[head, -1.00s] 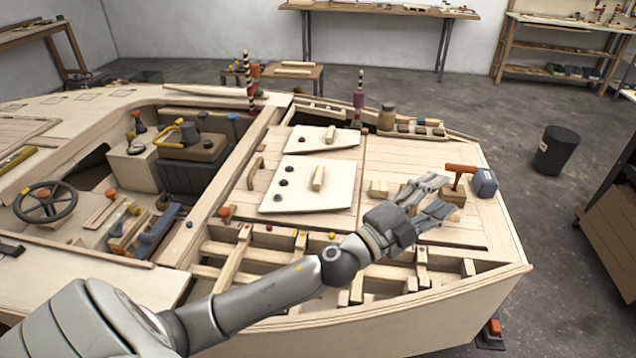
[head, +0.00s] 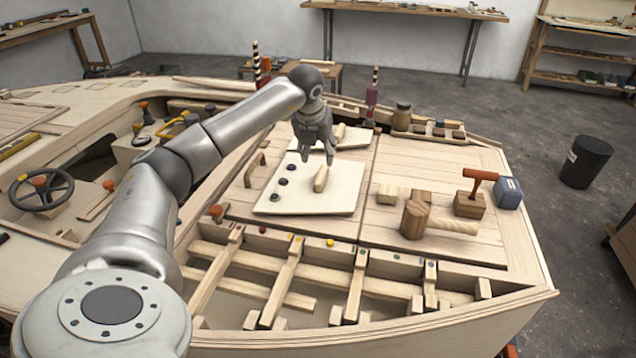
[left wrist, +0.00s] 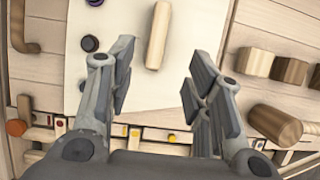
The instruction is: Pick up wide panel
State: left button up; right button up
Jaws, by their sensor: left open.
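The wide panel (head: 343,192) is a pale flat board lying on the plank deck, with a wooden bar handle (head: 321,178) and several dark knobs along its left side. My left gripper (head: 318,158) points down over the panel's back part, close to the handle; the head view does not settle its height. In the left wrist view, the gripper (left wrist: 158,62) is open and empty. The handle (left wrist: 158,36) shows between and beyond the fingertips, apart from them, on the panel (left wrist: 198,28). My right gripper is not in view.
A smaller pale panel (head: 352,139) lies behind, partly hidden by my gripper. A wooden mallet (head: 414,219), a small block (head: 387,194) and a blue box (head: 508,193) lie to the right. Open framing (head: 290,272) runs along the front. A curved handle (head: 254,170) stands left.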

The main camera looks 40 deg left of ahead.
pick_arm(q)
send_over(321, 174)
jog(key=s+d, duration=0.1)
jog(key=s, duration=0.1)
jog(key=f, duration=0.4)
jog(key=shift+s+f, duration=0.15)
jog(key=shift+s, duration=0.05)
jog(key=shift+p+x, duration=0.6)
jog(key=shift+x, duration=2.4)
jog(key=shift+w, duration=0.2)
grip_shut()
